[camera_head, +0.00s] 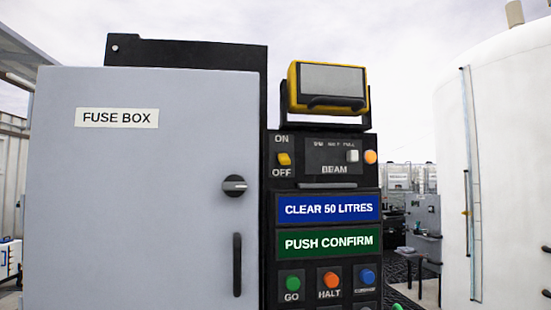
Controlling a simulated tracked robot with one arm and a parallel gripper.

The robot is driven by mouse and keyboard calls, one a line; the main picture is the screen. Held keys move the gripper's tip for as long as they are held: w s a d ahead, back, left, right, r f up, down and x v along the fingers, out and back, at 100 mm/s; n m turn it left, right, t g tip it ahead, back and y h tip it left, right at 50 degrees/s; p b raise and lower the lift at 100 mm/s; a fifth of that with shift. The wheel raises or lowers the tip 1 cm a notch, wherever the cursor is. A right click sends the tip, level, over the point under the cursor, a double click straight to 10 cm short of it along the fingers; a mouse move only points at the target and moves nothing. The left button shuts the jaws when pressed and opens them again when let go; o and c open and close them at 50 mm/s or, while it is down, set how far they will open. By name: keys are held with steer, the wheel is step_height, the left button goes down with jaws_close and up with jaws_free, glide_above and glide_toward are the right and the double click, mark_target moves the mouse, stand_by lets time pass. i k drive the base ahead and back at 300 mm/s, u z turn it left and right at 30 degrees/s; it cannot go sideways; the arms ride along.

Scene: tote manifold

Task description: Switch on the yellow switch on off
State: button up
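The yellow switch (284,159) is a small yellow lever on the black control panel (268,200), right of the fuse box. It sits between a white ON label above and an OFF label below. It lies nearer the OFF label, but I cannot tell its setting for sure. My gripper is not in view.
The grey fuse box (140,210) has a closed door with a round knob (235,186) and a black handle (237,264). On the panel are a yellow-framed lamp (331,86), a white BEAM switch (352,156), blue and green displays, and GO, HALT and blue buttons. A white tank (505,170) stands right.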

mark_target(284, 157)
steer(key=k, duration=1.3)
steer(key=u, duration=0.5)
steer(key=i, duration=1.65)
steer(key=z, duration=0.25)
